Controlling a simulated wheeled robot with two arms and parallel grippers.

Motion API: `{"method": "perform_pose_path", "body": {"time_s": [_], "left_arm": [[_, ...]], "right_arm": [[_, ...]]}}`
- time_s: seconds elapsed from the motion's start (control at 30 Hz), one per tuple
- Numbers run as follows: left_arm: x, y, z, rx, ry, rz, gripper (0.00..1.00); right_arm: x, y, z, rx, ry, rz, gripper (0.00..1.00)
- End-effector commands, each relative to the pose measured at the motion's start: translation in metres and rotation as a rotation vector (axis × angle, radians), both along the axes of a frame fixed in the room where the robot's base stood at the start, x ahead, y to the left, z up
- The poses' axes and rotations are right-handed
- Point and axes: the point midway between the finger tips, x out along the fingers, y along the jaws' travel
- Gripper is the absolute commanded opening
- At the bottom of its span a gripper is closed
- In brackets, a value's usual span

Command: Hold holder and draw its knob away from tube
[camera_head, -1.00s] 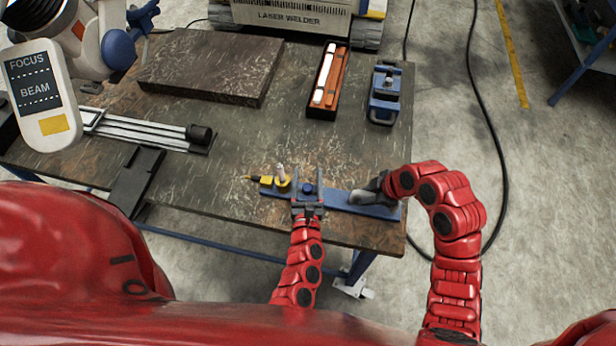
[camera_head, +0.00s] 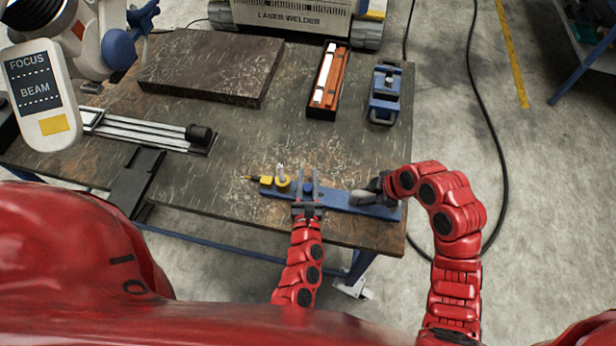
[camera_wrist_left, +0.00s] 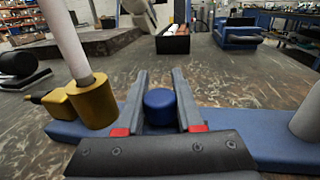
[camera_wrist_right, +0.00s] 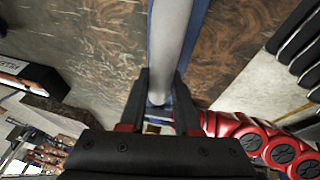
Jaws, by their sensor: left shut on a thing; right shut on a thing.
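The holder is a long blue bar (camera_head: 336,199) lying near the table's front edge. At its left end a yellow cup (camera_head: 283,184) holds a pale upright tube (camera_head: 280,170); both show large at left in the left wrist view, the cup (camera_wrist_left: 92,102) and the tube (camera_wrist_left: 66,40). The round blue knob (camera_head: 308,188) stands on the bar, right of the cup and apart from it. My left gripper (camera_head: 308,180) is shut on this knob (camera_wrist_left: 159,106), a finger on each side. My right gripper (camera_head: 366,193) is shut on a grey post (camera_wrist_right: 170,45) at the bar's right end.
A dark slab (camera_head: 212,65), an open box (camera_head: 328,80) with white and orange pieces and a blue device (camera_head: 385,92) stand farther back. A rail with a black knob (camera_head: 199,136) lies left. The table between is clear.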

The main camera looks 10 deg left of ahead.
Motion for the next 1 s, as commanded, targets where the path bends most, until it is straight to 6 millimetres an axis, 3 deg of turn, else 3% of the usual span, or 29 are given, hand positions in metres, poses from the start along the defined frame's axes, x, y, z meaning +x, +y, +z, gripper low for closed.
{"method": "perform_pose_path", "body": {"time_s": [0.83,1.0], "left_arm": [[0.0,-0.001,0.0,0.0,0.001,0.0,0.0],[0.001,-0.02,0.0,-0.003,0.001,-0.004,0.0]], "right_arm": [[0.001,0.0,0.001,0.001,-0.003,0.0,0.0],[0.001,0.0,0.001,0.001,-0.003,0.0,0.0]]}}
